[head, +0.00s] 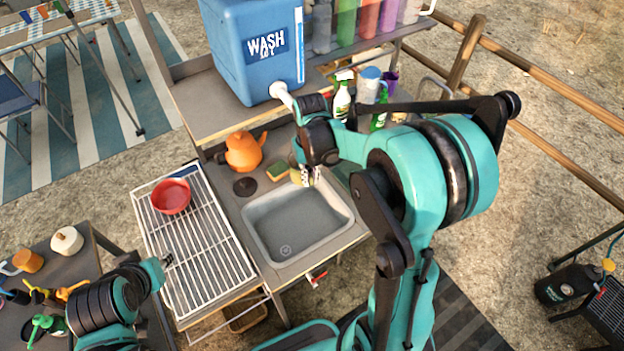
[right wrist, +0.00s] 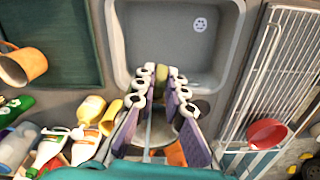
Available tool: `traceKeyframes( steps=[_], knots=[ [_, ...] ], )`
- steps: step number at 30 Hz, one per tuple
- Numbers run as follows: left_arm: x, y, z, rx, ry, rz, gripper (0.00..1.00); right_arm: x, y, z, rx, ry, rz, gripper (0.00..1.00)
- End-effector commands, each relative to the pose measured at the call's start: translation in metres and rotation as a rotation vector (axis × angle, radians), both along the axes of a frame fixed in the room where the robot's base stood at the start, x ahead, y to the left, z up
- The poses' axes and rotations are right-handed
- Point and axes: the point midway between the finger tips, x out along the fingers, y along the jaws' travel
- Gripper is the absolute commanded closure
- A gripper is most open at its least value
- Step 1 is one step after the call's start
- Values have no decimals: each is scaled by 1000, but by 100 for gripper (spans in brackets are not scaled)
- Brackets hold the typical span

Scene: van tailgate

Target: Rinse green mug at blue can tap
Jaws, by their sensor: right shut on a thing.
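The blue can (head: 250,45), labelled WASH, stands on the upper shelf, with its pale tap (head: 281,91) at the lower front corner. My right gripper (head: 305,178) is at the back edge of the sink, below and slightly right of the tap.
The grey sink (head: 300,222) looks empty. A red bowl (head: 171,197) sits on the wire rack (head: 205,250). Spray bottles (head: 342,100) crowd the right side. A wooden fence (head: 540,85) runs beyond.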

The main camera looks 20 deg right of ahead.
Motion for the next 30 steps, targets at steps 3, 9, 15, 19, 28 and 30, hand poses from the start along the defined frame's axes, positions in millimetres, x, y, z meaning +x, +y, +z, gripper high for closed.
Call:
traceKeyframes(
  steps=[3, 9, 15, 19, 28, 30],
  knots=[
    [0, 0, 0, 0, 0, 0, 69, 0, 0, 0, 0, 0, 0, 100],
    [0, 0, 0, 0, 0, 0, 69, 0, 0, 0, 0, 0, 0, 100],
    [0, 0, 0, 0, 0, 0, 69, 0, -1, 0, 0, 0, 0, 100],
    [0, 0, -1, 0, 0, 0, 69, 0, -5, 0, 0, 0, -2, 100],
    [0, 0, -2, 0, 0, 0, 69, 0, -12, 0, 0, 0, 0, 100],
    [0, 0, -2, 0, 0, 0, 69, 0, -12, 0, 0, 0, 0, 100]
  ],
)
